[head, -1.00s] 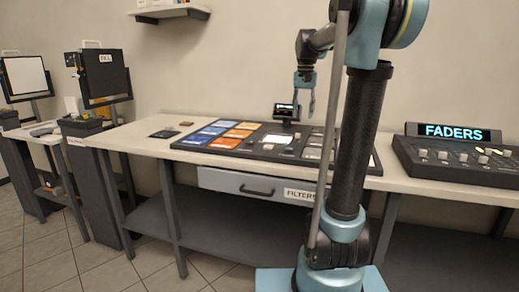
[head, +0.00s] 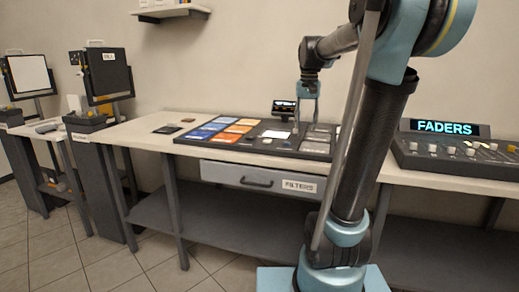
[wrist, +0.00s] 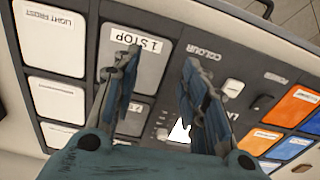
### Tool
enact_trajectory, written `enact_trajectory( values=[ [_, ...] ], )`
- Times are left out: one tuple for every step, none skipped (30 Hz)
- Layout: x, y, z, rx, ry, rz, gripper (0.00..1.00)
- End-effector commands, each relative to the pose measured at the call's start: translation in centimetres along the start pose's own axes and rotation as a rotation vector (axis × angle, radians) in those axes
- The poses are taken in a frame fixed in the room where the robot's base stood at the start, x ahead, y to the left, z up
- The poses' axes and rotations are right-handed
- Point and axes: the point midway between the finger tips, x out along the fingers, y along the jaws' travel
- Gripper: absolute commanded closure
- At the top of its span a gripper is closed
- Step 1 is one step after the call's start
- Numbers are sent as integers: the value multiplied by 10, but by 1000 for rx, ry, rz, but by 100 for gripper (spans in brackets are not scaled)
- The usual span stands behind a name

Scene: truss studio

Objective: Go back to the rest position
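My gripper (head: 308,88) hangs from my arm above the right part of the dark filter board (head: 262,147) on the workbench. In the wrist view my gripper (wrist: 160,75) points down with its two fingers spread apart and nothing between them. The gripper appears clear of the board.
A drawer labelled "FILTERS" (head: 257,178) is under the bench top. A fader console (head: 455,160) with a lit "FADERS" sign (head: 444,128) stands at right. A wall shelf (head: 172,12) is above. Further stations with screens (head: 106,75) stand at left.

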Motion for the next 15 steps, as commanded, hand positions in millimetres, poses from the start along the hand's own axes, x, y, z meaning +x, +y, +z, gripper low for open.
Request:
enact_trajectory(
  values=[
    [6,4,11,-8,5,-1,60],
    [10,6,18,-14,9,-2,60],
    [16,10,28,-23,15,-3,60],
    [21,12,36,-31,20,-4,60],
    [27,15,44,-39,24,-5,60],
    [34,18,55,-49,30,-7,60],
    [40,21,63,-57,35,-7,60],
    [46,24,71,-65,40,-8,60],
    [54,27,82,-75,47,-9,60],
    [60,29,90,-84,52,-10,60],
    [67,32,98,-92,57,-11,60],
    [75,35,108,-102,62,-12,60],
    [82,37,116,-111,67,-12,60],
    [89,40,123,-119,72,-13,60],
    [99,43,133,-129,79,-13,60]
  ],
)
